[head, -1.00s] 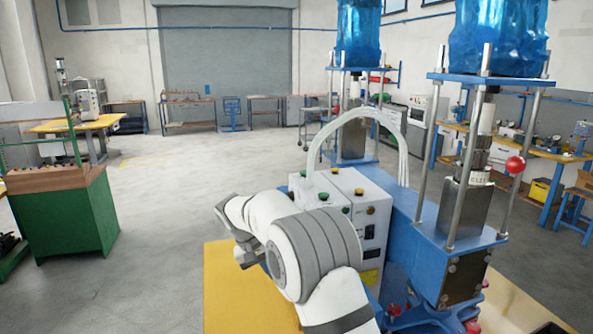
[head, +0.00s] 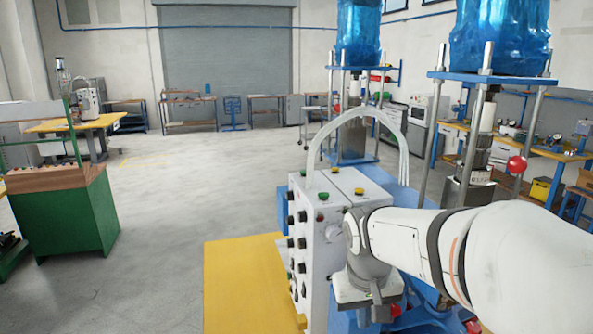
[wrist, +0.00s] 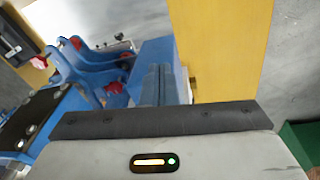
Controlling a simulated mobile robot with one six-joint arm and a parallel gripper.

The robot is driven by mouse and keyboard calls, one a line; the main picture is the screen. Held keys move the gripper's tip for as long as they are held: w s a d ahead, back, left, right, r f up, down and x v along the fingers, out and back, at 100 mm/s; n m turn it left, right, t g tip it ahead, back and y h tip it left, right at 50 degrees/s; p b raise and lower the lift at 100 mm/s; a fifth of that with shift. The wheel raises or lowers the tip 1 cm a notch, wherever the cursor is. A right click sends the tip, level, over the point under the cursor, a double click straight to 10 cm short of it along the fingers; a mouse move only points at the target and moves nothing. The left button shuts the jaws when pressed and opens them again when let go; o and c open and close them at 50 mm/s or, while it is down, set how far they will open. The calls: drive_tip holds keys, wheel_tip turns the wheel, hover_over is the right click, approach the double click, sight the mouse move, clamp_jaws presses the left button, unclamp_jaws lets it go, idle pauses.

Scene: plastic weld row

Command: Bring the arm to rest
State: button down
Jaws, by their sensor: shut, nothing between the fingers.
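My arm (head: 430,245) reaches in from the right edge of the head view and bends down at the wrist. My gripper (head: 376,303) hangs in front of the right part of the white control box (head: 318,240), low over the blue machine base. In the wrist view the two dark fingers (wrist: 158,72) lie side by side, shut and empty. The arm hides part of the box's front and the lower part of the near press.
A yellow tabletop (head: 250,285) lies left of the box. Blue presses with blue containers (head: 500,35) rise at the right; a red knob (head: 516,164) sticks out there. A green bench (head: 70,215) stands at left. The floor (head: 205,190) between is open.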

drive_tip(key=s+d+f+m, duration=0.1)
drive_tip(key=s+d+f, duration=0.2)
drive_tip(key=s, duration=0.7)
wheel_tip(320, 180, down, 8)
drive_tip(key=t+b, duration=0.1)
drive_tip(key=b, duration=0.9)
drive_tip(key=shift+s+a+f+t+y, duration=0.25)
drive_tip(key=shift+s+t+y, duration=0.05)
drive_tip(key=shift+s+y, duration=0.15)
